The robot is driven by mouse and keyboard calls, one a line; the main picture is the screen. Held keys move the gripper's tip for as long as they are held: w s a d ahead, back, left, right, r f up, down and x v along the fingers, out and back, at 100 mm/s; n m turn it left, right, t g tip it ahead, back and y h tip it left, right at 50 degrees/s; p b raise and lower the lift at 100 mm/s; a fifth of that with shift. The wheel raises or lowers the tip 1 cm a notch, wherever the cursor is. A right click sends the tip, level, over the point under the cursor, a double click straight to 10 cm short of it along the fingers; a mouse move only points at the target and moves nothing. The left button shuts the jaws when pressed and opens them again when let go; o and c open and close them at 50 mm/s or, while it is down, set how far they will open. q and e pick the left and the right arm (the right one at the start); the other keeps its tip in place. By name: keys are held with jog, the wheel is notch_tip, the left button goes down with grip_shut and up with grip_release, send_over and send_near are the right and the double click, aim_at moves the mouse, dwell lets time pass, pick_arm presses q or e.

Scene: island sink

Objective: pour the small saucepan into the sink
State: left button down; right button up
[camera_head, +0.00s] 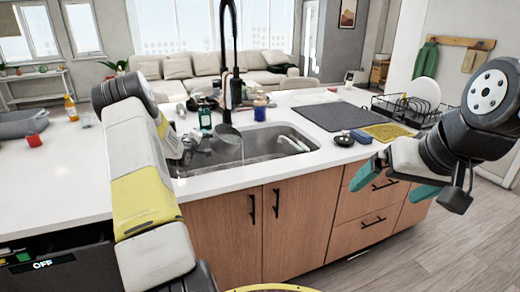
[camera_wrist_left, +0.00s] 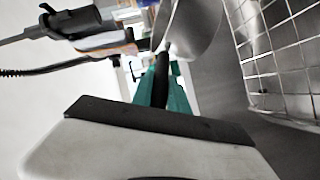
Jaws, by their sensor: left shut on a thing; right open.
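The small saucepan (camera_head: 226,136) is grey metal and hangs tilted over the left part of the sink (camera_head: 283,138) in the head view. A thin pale streak shows below its rim; I cannot tell if it is liquid. My left gripper (camera_head: 188,150) is at the sink's left side, partly hidden by my arm. In the left wrist view its teal fingers (camera_wrist_left: 165,92) are shut on the saucepan's dark handle, with the metal pan body (camera_wrist_left: 192,28) beyond. The pan's inside is hidden. My right gripper (camera_head: 378,184) is open and empty, in front of the counter's right part.
A black faucet (camera_head: 232,60) rises behind the saucepan. Bottles, including a green one (camera_head: 205,118), and a blue jar (camera_head: 260,110) stand behind the sink. A dark mat (camera_head: 330,115), yellow cloth (camera_head: 388,131) and dish rack (camera_head: 400,107) are to the right. The left counter front is clear.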

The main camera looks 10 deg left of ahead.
pick_arm(q)
jog(key=shift+d+r+m+p, duration=0.7)
jog(key=shift+d+r+p, duration=0.25)
jog(key=shift+d, duration=0.25)
dwell(2.6)
jog(key=shift+s+d+r+m+t+y+p, duration=0.15)
jog(key=shift+d+r+m+y+p, duration=0.2)
jog(key=shift+d+r+m, duration=0.3)
jog(key=shift+w+d+r+m+t+y+p, duration=0.15)
jog(key=shift+d+r+m+p, duration=0.35)
jog(key=shift+d, duration=0.25)
dwell(2.8)
